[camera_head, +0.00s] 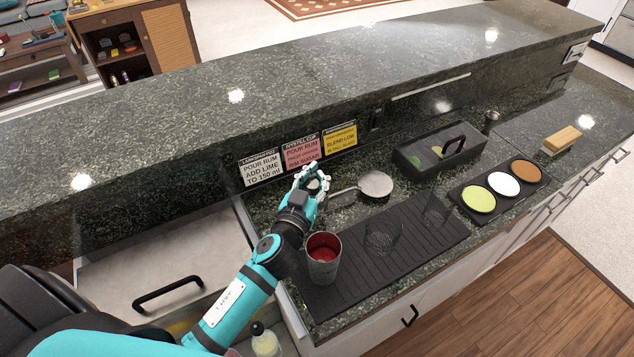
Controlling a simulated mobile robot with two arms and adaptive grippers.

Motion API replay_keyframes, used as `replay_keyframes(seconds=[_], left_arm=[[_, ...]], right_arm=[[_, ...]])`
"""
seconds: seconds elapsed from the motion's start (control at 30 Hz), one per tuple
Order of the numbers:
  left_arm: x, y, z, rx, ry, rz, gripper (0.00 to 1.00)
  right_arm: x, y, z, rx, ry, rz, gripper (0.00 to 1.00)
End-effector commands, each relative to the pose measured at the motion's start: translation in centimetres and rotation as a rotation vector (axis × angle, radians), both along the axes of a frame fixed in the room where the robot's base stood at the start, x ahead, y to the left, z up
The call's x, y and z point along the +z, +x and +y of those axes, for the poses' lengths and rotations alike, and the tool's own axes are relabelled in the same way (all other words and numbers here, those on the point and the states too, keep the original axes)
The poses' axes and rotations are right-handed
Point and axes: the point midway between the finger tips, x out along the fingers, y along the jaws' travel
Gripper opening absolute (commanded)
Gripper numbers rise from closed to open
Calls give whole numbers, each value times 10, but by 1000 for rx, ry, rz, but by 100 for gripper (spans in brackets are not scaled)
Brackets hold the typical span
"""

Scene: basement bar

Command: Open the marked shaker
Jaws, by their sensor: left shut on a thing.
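A silvery metal shaker cup (323,270) stands upright at the left end of the black ribbed mat (345,285). Its top is open and red shows inside. I cannot make out a mark on it. My left gripper (316,184) is behind the cup, near the recipe cards, apart from it. Its fingers are shut on a small silvery thing, mostly hidden by them; I cannot tell whether it is the shaker's lid. My right gripper is not in view.
A strainer (375,184) lies right of my left gripper. Clear glasses (381,238) stand on the mat. Recipe cards (301,152) lean at the raised ledge. A black garnish box (440,157) and a tray with three coloured rounds (458,194) are farther right. An ice bin lid (165,265) lies left.

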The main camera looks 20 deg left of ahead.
Motion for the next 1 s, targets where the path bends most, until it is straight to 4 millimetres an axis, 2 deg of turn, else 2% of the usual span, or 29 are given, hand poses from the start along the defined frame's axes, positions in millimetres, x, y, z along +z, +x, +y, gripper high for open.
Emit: replay_keyframes(seconds=[0.03,0.1,0.37,0.57,0.6,0.83,0.87,1.0], left_arm=[[-11,0,0,1,-2,2,0],[-16,0,0,0,0,2,0],[-17,0,0,-1,0,-1,0],[-23,0,0,-1,-1,0,0],[-21,0,0,-1,-1,0,11],[-21,0,0,-1,0,0,41],[-21,0,0,-1,0,0,44],[-21,0,0,-1,0,0,44]], right_arm=[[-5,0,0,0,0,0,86],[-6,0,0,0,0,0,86],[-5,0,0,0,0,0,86],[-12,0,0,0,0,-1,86],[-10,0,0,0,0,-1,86],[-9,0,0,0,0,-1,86],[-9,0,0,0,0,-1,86],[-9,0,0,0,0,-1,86]])
